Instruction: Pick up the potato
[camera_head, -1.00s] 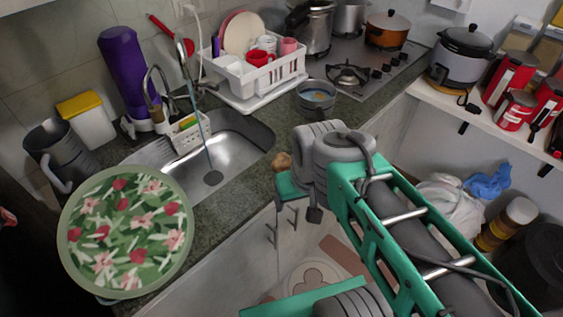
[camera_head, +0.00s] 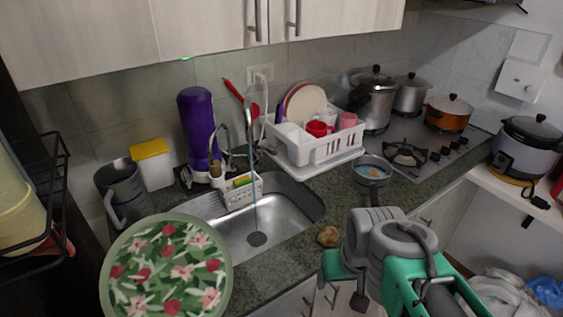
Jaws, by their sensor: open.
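The brown, rounded potato (camera_head: 329,236) rests on the dark green countertop (camera_head: 285,262), near its front edge and right of the sink. My gripper (camera_head: 342,282) is at the end of my green and grey arm, just below and right of the potato in the picture. It is open and holds nothing that I can see. Its fingers are small and partly hidden by my wrist. The potato shows a visible gap to my grey wrist; the depth between them is hard to judge.
The sink (camera_head: 278,200) lies left of the potato. A pan (camera_head: 371,174) and a white dish rack (camera_head: 318,150) stand behind it. A flowered round tray (camera_head: 168,268) fills the left front. Pots stand around the stove (camera_head: 420,150). Cabinets (camera_head: 200,30) hang overhead.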

